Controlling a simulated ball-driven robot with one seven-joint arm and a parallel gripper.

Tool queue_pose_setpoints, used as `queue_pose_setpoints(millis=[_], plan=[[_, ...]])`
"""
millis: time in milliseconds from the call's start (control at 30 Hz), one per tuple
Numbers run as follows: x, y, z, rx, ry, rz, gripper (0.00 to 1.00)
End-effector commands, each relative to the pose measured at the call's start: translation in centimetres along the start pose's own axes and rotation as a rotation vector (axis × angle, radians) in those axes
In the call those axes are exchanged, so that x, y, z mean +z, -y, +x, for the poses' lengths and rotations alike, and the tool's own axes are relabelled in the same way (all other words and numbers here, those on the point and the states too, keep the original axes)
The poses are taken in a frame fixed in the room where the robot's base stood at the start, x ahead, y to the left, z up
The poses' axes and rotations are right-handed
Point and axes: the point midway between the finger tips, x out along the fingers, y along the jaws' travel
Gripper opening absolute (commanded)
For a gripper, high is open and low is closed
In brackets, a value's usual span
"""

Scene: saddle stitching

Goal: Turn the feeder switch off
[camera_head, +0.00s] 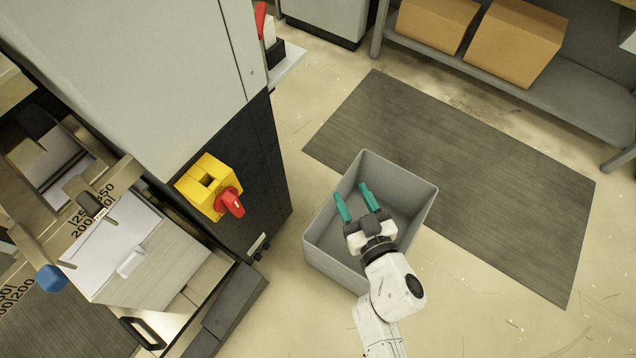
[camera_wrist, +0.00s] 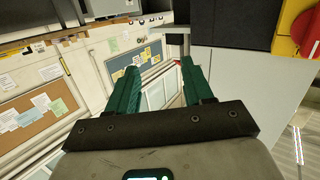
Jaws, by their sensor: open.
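The feeder switch (camera_head: 229,203) is a red rotary handle on a yellow housing (camera_head: 201,183), mounted on the dark lower side of the grey machine. In the wrist view the red handle (camera_wrist: 309,32) shows at the upper right edge, partly cut off, on its yellow plate (camera_wrist: 287,22). My gripper (camera_head: 356,196) has two green fingers, spread apart with nothing between them. In the head view it appears over the grey bin, to the right of the switch and apart from it. The switch markings are too small to read.
A grey open bin (camera_head: 322,222) stands on the floor beside the machine, beneath my gripper in the picture. A dark mat (camera_head: 500,180) lies behind it. Cardboard boxes (camera_head: 515,40) sit on a shelf at the back right. A paper stack (camera_head: 115,245) is at the left.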

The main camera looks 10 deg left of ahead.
Motion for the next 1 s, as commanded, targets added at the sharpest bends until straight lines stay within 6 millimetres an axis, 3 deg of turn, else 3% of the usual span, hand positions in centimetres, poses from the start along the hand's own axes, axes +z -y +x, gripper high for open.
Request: queue_pose_setpoints(millis=[33,100,200,300,567,1000], plan=[[-0.4,3.2,0.5,-0.108,-0.038,-0.004,0.51],[-0.5,7.2,0.6,-0.249,-0.08,-0.001,0.51],[-0.5,11.8,0.0,-0.421,-0.115,0.009,0.51],[-0.3,14.9,-0.8,-0.541,-0.133,0.02,0.51],[-0.3,17.7,-0.7,-0.633,-0.143,0.031,0.51],[-1.3,22.0,5.3,-0.63,-0.144,0.029,0.51]])
